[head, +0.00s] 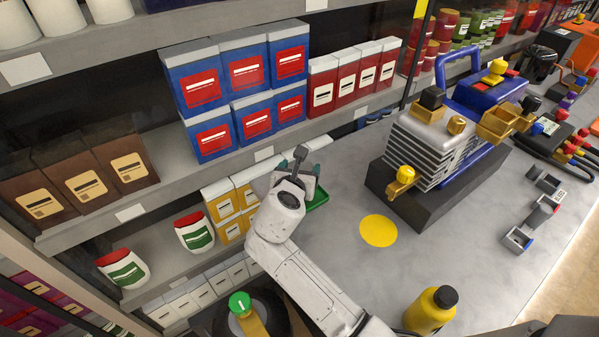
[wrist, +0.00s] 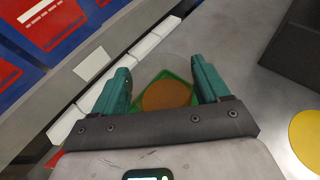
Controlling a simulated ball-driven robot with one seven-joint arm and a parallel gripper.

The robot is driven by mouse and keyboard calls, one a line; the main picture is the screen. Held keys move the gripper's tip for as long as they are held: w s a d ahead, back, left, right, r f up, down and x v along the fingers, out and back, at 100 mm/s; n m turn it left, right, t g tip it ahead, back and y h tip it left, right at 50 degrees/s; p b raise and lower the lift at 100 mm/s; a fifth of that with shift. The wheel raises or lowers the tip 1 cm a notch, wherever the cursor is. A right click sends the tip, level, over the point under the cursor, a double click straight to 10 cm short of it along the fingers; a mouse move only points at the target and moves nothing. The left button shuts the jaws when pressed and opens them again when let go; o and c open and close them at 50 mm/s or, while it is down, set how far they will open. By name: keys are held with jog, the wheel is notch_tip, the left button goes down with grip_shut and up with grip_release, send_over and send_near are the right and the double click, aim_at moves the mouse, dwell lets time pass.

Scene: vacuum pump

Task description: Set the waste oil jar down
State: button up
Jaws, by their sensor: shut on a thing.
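My gripper (wrist: 163,78) shows in the wrist view with its two teal fingers apart, one on each side of the waste oil jar (wrist: 167,97). The jar shows as a brown-orange round shape between the fingers, and my gripper is shut on it. A green square tray (wrist: 178,76) lies beneath or around the jar; I cannot tell whether the jar touches it. In the head view, my arm hides the jar, and part of the green tray (head: 319,201) shows just right of my gripper, at the bench's shelf-side edge.
A yellow disc (head: 379,230) lies flat on the grey bench (head: 345,185), with clear surface around it. The pump (head: 445,135) stands on a dark block behind it. A yellow bottle (head: 430,311) stands at the front. Shelves with blue boxes (head: 246,70) border the left.

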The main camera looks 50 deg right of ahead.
jog(key=shift+f, duration=0.5)
jog(key=shift+f, duration=0.1)
jog(key=o, duration=1.2)
jog(key=shift+o, duration=0.2)
jog(key=v, duration=1.2)
